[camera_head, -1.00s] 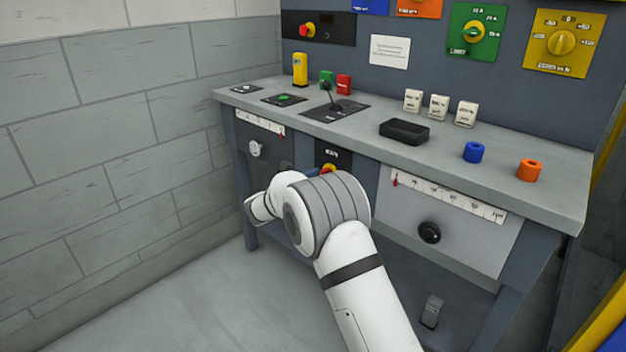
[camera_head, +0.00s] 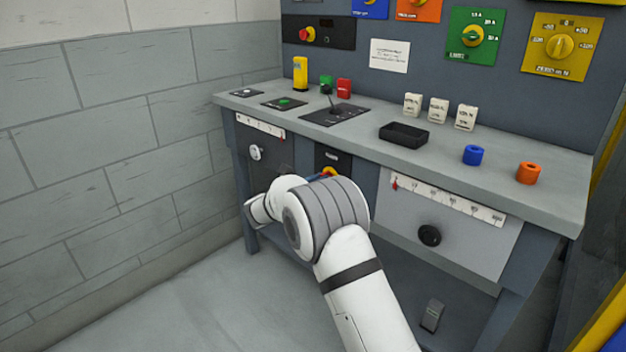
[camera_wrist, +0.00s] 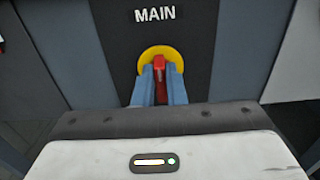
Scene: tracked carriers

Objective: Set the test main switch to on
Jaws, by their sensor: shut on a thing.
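The main switch is a red handle (camera_wrist: 160,72) on a yellow round plate (camera_wrist: 148,56), under the white word MAIN on a dark panel (camera_wrist: 195,35) in the wrist view. My gripper (camera_wrist: 159,80) has its two blue fingers on either side of the red handle and is shut on it. The handle looks about upright in the wrist view. In the head view my arm hides most of the switch; a bit of the yellow plate (camera_head: 329,172) shows above my wrist on the bench front. No on or off marking can be read.
The bench top (camera_head: 365,150) above carries a black tray (camera_head: 404,134), a blue ring (camera_head: 473,154), an orange ring (camera_head: 529,172) and a small lever panel (camera_head: 336,114). A black knob (camera_head: 429,235) is on the drawer front to the right. A block wall (camera_head: 110,150) stands at left.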

